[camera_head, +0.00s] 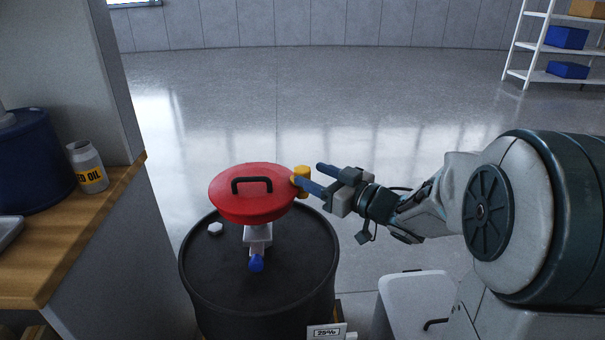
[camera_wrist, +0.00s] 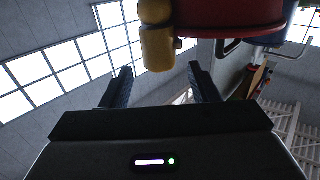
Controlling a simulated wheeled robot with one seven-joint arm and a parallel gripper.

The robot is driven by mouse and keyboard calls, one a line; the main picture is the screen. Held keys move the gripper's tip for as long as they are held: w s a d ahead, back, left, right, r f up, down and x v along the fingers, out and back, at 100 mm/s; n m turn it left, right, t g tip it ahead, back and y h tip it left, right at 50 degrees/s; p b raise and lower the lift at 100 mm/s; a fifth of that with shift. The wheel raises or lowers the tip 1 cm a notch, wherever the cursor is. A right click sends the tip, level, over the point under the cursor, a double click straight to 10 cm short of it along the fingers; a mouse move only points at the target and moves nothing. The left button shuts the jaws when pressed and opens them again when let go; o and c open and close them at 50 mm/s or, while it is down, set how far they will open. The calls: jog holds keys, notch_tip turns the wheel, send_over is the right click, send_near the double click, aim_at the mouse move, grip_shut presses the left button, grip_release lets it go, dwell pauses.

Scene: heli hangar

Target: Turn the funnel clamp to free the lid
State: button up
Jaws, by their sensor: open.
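The red funnel lid (camera_head: 245,200) with a black handle (camera_head: 252,184) sits on the funnel above a black drum (camera_head: 205,262). The yellow clamp (camera_head: 302,177) is at the lid's right edge. My gripper (camera_head: 311,177) is open, its blue fingers reaching left toward the clamp; in the head view one finger overlaps it. In the wrist view the yellow clamp (camera_wrist: 156,35) hangs upright beyond the fingertips, roughly between them, beside the red lid rim (camera_wrist: 230,18). I cannot tell whether a finger touches the clamp. The lid looks closed.
A blue valve handle (camera_head: 257,263) is under the funnel and a white cap (camera_head: 216,228) is on the drum top. A wooden counter (camera_head: 90,235) at left holds a used-oil bottle (camera_head: 88,168). A white bin (camera_head: 420,300) stands right. Floor behind is clear.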

aim_at(309, 173)
jog(key=shift+x, duration=2.15)
jog(key=c, duration=1)
jog(key=shift+o, duration=0.2)
